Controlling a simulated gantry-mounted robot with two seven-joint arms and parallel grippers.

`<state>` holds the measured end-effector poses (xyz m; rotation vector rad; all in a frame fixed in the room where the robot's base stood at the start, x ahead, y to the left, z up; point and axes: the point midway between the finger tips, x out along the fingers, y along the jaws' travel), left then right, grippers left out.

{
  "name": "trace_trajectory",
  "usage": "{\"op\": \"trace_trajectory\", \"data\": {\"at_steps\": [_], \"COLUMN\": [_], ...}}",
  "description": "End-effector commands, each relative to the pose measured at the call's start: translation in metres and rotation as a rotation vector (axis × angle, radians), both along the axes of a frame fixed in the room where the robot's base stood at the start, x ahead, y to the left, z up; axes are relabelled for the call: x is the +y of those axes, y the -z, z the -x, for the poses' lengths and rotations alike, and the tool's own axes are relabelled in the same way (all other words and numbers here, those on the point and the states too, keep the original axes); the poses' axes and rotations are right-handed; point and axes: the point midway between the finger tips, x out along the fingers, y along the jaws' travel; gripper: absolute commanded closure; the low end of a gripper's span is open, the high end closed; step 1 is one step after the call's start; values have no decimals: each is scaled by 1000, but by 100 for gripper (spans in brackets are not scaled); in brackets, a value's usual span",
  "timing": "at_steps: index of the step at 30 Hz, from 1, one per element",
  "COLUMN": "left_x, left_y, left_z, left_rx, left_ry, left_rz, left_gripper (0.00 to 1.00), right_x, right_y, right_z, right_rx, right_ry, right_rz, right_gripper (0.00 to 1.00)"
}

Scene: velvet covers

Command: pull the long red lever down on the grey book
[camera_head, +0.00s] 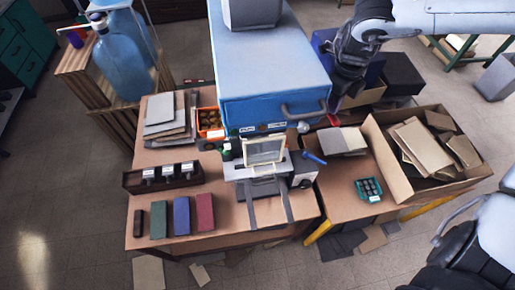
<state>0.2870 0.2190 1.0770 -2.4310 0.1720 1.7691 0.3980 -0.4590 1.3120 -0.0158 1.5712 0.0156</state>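A small red piece (333,120), perhaps the end of the red lever, shows just below my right gripper (336,106). The rest of it is hidden or too small to make out. My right gripper is dark, points down and hangs beside the right side of the blue cabinet. Its fingers are too dark and small to tell whether they are open or shut. A pale grey book-like block (342,141) lies on the table just below the red piece. I cannot tell whether the red piece is joined to it. My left gripper is not in view.
A press-like machine (262,170) with a blue handle (314,157) stands left of the grey block. The blue cabinet (268,78) stands behind. A cardboard box (388,165) of covers is at right. Coloured covers (181,216) lie front left.

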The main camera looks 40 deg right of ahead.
Motion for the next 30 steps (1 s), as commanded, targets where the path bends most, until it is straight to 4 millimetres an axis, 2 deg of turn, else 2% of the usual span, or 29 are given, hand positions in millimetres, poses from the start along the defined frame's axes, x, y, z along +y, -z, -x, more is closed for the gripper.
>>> {"op": "trace_trajectory", "data": {"at_steps": [3, 9, 23, 30], "left_x": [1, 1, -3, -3], "left_y": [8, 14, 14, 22], "left_z": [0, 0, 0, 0], "left_rx": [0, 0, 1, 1], "left_ry": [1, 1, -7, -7], "left_rz": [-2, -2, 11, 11], "left_gripper": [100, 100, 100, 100], "right_x": [1, 1, 2, 2], "right_y": [11, 22, 23, 33], "right_z": [2, 3, 3, 4], "right_rx": [1, 0, 0, 0], "right_ry": [0, 1, 1, 1], "right_rz": [0, 0, 0, -1], "right_gripper": [100, 100, 100, 100]}}
